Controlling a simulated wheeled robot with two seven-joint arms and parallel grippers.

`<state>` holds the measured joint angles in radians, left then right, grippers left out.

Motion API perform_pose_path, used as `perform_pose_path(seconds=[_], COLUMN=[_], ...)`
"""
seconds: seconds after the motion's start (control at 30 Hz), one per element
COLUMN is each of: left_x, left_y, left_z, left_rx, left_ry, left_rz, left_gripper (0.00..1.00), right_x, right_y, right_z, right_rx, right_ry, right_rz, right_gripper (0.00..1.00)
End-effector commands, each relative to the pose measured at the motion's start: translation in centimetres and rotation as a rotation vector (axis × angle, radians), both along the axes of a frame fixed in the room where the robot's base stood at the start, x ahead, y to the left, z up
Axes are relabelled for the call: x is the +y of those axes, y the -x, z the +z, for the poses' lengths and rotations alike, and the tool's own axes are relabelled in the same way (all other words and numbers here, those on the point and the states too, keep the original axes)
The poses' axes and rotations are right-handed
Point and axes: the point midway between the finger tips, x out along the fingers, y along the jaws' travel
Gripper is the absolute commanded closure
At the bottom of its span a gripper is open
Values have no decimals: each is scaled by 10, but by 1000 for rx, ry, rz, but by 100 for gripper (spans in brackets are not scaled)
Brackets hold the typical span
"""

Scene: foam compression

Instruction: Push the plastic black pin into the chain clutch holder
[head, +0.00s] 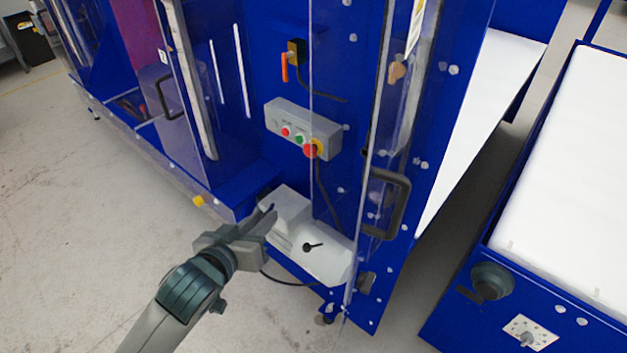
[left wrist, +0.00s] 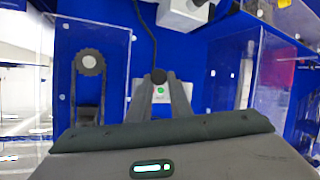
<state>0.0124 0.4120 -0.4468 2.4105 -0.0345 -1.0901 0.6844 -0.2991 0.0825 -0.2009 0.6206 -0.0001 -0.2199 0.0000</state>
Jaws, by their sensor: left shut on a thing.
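My left gripper (head: 268,217) reaches in from the lower left in the head view, in front of the grey-white box low on the blue machine. In the left wrist view its fingers (left wrist: 160,84) come together at the tips. A small dark round piece (left wrist: 158,75) shows between the tips; it looks like the black pin, but its shape is mostly hidden. I cannot make out the chain clutch holder for certain. A dark toothed wheel with a chain (left wrist: 90,62) shows left of the fingers, apart from them. My right gripper is in neither view.
The grey-white box (head: 325,262) carries a black lever (head: 312,246). Clear panels and a black door handle (head: 390,205) stand to its right. A button box (head: 302,130) with a hanging cable is above. A white-topped blue conveyor (head: 565,190) stands right. Floor at left is free.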

Motion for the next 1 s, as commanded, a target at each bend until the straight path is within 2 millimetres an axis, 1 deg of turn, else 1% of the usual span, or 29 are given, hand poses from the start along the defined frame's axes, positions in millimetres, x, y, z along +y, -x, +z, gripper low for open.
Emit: perform_pose_path(seconds=[0.03,0.2,0.37,0.5,0.63,0.8,0.9,1.0], left_x=[-11,-50,-79,-97,-109,-113,-112,-112], left_y=[1,10,21,30,37,39,39,38], left_z=[8,24,46,72,100,133,142,145], left_rx=[14,91,200,311,410,501,529,537], left_ry=[58,326,597,829,1014,1179,1226,1241], left_rz=[-36,-166,-260,-319,-353,-370,-371,-372], left_gripper=[100,100,100,100,100,100,100,100], right_x=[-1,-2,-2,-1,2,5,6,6], right_y=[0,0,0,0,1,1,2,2], right_z=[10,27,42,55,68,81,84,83], right_rx=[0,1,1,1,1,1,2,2], right_ry=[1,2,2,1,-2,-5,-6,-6], right_rz=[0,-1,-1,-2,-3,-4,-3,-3], right_gripper=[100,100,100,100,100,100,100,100])
